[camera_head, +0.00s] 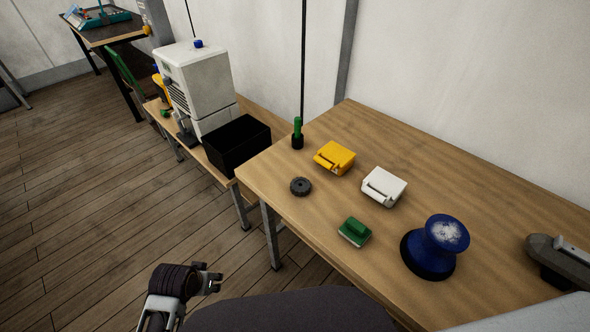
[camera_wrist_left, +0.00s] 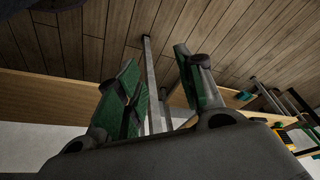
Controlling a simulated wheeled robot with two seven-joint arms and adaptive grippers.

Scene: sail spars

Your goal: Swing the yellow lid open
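A small yellow box with a yellow lid (camera_head: 335,157) sits on the wooden table, near its far left part. The lid looks shut. My left gripper (camera_head: 210,277) is low at the front left, over the floor and off the table edge, well apart from the yellow box. In the left wrist view its two green-padded fingers (camera_wrist_left: 157,97) stand apart with nothing held between them. The yellow box cannot be made out in the left wrist view.
On the table (camera_head: 480,185) are a white box (camera_head: 383,186), a dark round knob (camera_head: 301,186), a green block (camera_head: 355,231), a blue winch-like drum (camera_head: 437,247), a green-topped peg (camera_head: 297,135) and a grey device (camera_head: 560,262). A black bin (camera_head: 238,146) stands left of the table.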

